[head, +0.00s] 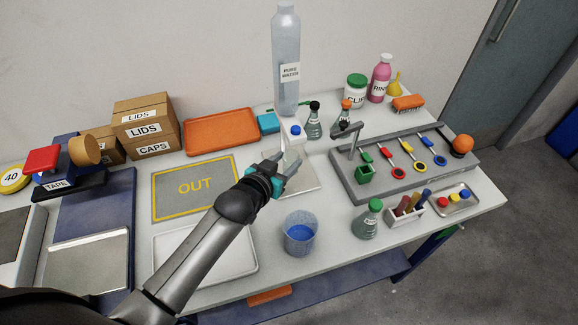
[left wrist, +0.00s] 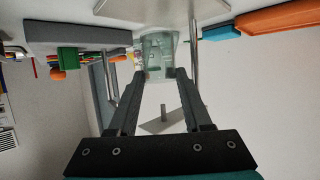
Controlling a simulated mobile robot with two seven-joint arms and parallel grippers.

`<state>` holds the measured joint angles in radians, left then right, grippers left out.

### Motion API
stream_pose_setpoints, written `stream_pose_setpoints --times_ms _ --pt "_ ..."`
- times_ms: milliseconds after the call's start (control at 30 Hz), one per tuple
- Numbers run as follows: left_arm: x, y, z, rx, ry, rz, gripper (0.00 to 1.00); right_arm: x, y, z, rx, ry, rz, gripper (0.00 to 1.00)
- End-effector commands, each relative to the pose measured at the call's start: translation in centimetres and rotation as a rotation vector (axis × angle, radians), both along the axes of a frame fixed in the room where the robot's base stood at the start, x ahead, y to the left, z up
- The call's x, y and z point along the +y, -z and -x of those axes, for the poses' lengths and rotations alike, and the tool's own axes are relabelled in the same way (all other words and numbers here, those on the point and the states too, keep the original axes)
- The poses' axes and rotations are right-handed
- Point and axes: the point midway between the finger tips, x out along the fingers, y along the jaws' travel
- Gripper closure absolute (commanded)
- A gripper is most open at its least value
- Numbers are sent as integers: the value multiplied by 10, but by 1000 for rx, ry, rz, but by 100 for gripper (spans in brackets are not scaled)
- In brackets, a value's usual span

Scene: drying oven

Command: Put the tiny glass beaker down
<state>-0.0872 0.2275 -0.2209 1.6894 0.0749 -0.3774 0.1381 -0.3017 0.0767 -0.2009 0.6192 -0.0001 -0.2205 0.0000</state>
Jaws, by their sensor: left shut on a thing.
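The tiny glass beaker (left wrist: 158,48) shows in the left wrist view as a clear greenish vessel between the fingertips of my left gripper (left wrist: 157,74). The gripper is shut on it. In the head view my left gripper (head: 288,168) is over the pale square plate (head: 308,184) near the middle of the table. The beaker is hard to make out there, small and partly hidden by the fingers. I cannot tell how high it is above the plate. My right gripper is not in view.
A white blue-capped bottle (head: 294,135) and the tall water bottle (head: 286,60) stand behind the gripper. A blue tub (head: 300,236) is in front. A grey tool rack (head: 400,172) is at right. The yellow-framed OUT mat (head: 166,205) and an empty white tray (head: 240,270) lie at left.

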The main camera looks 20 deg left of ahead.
Motion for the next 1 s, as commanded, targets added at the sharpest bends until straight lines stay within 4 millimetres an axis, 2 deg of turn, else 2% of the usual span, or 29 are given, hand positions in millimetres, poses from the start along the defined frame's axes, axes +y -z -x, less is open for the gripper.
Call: stream_pose_setpoints --times_ms 233,300,433,867,900,1000 --pt "-4 -1 -18 -3 1 1 100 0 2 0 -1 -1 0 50" --pt "-4 16 -15 3 1 1 100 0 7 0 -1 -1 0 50" --pt "-4 32 -15 1 1 0 100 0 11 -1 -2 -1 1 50" --pt "-3 38 -15 -1 1 0 100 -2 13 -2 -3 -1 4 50" --pt "-3 38 -15 -1 1 0 50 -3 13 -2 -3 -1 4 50" --pt "-3 38 -15 -1 1 0 38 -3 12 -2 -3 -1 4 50"
